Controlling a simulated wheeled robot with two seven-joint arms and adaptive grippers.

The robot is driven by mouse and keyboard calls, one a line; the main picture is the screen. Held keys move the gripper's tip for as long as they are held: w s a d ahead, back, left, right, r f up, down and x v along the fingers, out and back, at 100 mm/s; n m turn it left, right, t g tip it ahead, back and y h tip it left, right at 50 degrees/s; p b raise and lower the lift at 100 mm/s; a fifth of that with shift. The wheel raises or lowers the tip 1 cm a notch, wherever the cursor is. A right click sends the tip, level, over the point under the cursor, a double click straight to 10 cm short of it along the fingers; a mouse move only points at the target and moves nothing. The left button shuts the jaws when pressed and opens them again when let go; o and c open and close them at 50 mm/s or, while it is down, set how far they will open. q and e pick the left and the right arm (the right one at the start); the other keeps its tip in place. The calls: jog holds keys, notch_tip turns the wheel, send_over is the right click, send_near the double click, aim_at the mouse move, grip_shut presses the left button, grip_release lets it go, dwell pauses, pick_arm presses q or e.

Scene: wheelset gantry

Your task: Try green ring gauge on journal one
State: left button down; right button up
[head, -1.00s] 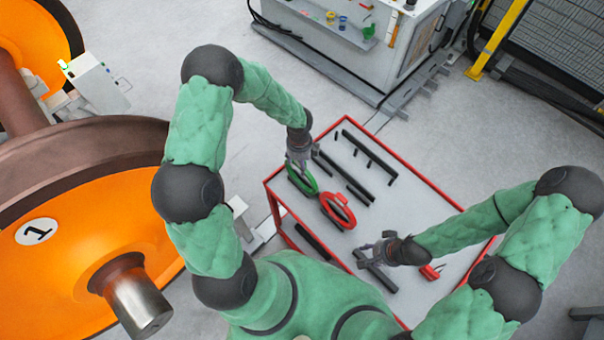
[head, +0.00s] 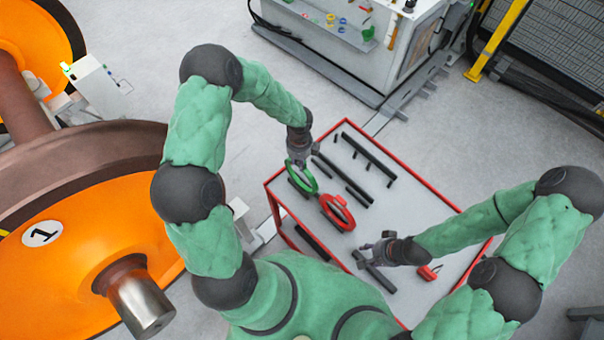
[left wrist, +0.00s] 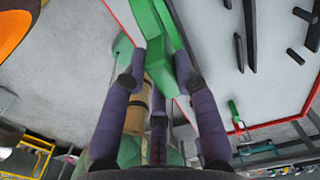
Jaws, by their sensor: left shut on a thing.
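The green ring gauge (head: 303,180) is held by my left gripper (head: 299,160) at the left end of the red-edged table, apparently just above its top. In the left wrist view the green ring gauge (left wrist: 152,22) shows between the fingertips of my left gripper (left wrist: 158,80); its far part is cut off. Journal one (head: 143,305) is the bright metal stub sticking out of the orange wheel marked 1 (head: 42,233), at lower left, well apart from the gauge. My right gripper (head: 375,250) is open and looks empty over the table's near part.
A red ring gauge (head: 337,212) lies beside the green one. Dark bars (head: 368,158) and a small red object (head: 429,272) lie on the table (head: 415,205). A grey cabinet (head: 340,50) stands behind. Open floor lies between wheel and table.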

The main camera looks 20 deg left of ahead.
pick_arm(q)
jog(key=shift+r+p, duration=2.3)
jog(key=shift+r, duration=0.85)
